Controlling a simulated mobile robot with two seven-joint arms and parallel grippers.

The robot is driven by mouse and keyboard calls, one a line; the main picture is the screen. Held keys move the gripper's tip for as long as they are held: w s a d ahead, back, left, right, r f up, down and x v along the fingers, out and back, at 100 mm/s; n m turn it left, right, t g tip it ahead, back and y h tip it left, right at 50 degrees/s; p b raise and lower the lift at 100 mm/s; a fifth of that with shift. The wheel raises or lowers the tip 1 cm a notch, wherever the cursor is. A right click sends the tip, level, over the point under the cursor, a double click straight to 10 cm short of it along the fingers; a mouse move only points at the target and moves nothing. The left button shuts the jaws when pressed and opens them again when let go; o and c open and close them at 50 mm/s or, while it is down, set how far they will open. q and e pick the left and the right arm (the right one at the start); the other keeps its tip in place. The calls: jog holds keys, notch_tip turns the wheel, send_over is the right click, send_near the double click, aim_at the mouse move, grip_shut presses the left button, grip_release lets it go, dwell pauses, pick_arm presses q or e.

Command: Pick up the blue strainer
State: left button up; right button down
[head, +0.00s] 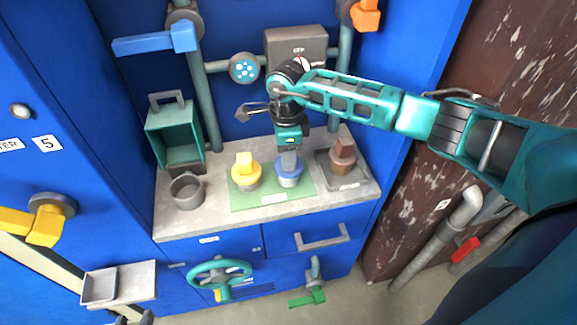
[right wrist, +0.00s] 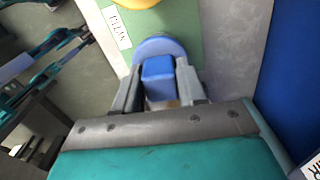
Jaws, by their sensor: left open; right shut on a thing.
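The blue strainer (head: 289,173) stands on the green mat (head: 305,188) between a yellow strainer (head: 245,171) and a brown one (head: 341,156). My right gripper (head: 289,160) comes down on it from above and is shut on its blue block handle. In the right wrist view the blue handle (right wrist: 158,78) sits between the two grey fingers (right wrist: 160,88), with the round blue top behind it. The strainer's lower part is mostly hidden there.
The strainers stand close together on a grey counter (head: 222,220). A grey cup (head: 187,190) and a teal open box (head: 175,135) are to the left. Pipes and a grey box (head: 297,45) are behind. A teal handwheel (head: 219,272) and a drawer handle (head: 322,237) are below.

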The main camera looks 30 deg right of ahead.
notch_tip(320, 180, up, 20)
dwell(0.6)
